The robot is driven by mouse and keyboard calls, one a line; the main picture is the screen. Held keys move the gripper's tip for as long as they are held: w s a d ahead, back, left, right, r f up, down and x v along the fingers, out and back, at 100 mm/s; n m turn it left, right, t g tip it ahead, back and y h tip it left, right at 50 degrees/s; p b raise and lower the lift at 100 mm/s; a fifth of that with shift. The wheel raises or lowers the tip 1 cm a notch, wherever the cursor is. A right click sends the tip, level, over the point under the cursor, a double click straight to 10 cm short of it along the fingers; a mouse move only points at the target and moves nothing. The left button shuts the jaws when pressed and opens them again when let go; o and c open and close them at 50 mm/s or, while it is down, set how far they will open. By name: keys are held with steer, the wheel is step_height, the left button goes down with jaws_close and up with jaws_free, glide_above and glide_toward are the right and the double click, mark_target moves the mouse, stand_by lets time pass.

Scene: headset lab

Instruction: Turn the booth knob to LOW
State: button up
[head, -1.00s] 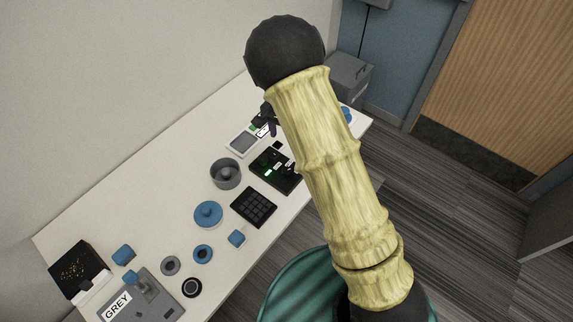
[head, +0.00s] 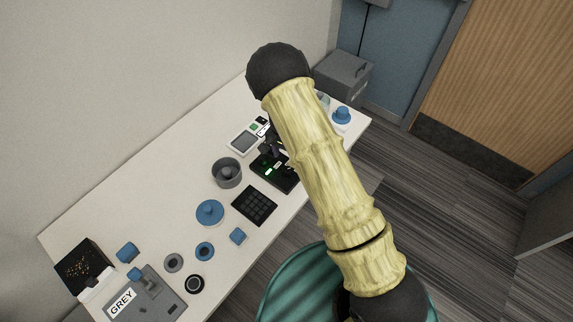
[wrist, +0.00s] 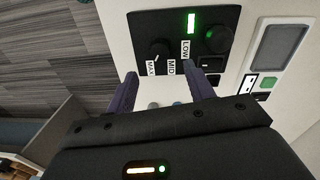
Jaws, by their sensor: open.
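The black booth panel (head: 262,177) lies on the white table, partly hidden by my arm. In the wrist view the panel (wrist: 178,16) carries a dark round knob (wrist: 159,47) beside MAX, MID and LOW labels. A pale mark on the knob's lower edge faces the MAX and MID side; its exact setting is unclear. The LOW label (wrist: 186,50) is on the knob's right, near a lit green display (wrist: 191,23). My gripper (wrist: 163,84) is open and empty, its fingers apart, with the knob ahead between them. In the head view my gripper (head: 268,149) is over the panel.
A second round knob (wrist: 215,39) with a green glow sits right of the LOW label. A white device with a grey screen (head: 243,140) stands beside the panel. A black keypad (head: 254,205), a grey round dish (head: 227,173) and blue parts (head: 210,212) are nearby.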

mark_target(286, 169)
step_height(286, 169, down, 7)
steer(key=shift+s+d+f+p, duration=0.1)
steer(key=shift+d+f+p, duration=0.05)
steer(key=shift+p, duration=0.7)
steer(key=c, duration=1)
